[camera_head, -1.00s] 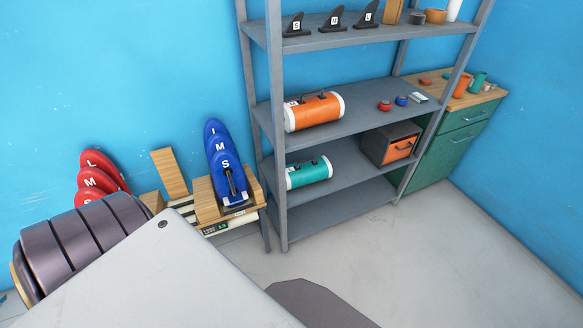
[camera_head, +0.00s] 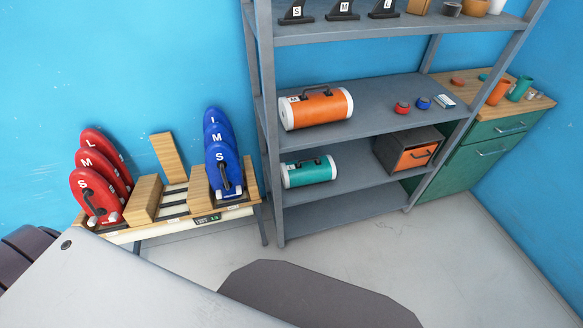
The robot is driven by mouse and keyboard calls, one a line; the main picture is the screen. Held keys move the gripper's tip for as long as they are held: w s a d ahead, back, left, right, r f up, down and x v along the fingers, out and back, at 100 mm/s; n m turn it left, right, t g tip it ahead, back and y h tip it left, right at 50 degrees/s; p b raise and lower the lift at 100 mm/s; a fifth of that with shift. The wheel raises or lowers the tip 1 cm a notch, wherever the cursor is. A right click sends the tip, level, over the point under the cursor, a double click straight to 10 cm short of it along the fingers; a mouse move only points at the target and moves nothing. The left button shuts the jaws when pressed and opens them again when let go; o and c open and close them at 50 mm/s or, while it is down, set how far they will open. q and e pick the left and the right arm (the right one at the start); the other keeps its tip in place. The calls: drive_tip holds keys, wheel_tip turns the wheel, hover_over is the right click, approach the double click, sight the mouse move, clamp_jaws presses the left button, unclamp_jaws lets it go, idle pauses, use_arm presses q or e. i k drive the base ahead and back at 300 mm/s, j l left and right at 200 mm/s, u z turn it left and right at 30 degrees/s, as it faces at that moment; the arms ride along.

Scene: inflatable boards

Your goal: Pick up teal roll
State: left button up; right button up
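The teal roll (camera_head: 309,171) lies on its side on a middle shelf of the grey metal rack, below the orange roll (camera_head: 316,107). It has white end caps and a dark handle on top. Neither of my grippers is in the head view, so nothing shows of what they hold.
The grey rack (camera_head: 345,211) stands against the blue wall, with an orange-fronted box (camera_head: 407,149) right of the teal roll. A green cabinet (camera_head: 487,143) is at right.

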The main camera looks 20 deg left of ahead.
sight(294, 174)
drive_tip(key=i+l+u, duration=0.3)
drive_tip(key=u, duration=0.15)
drive_tip(key=i+l+u, duration=0.2)
drive_tip(key=l+u, duration=0.2)
drive_tip(key=i+l+u, duration=0.15)
drive_tip(key=l, duration=0.15)
drive_tip(key=i+l+u, duration=0.2)
drive_tip(key=k+l, duration=0.05)
drive_tip(key=k, duration=0.05)
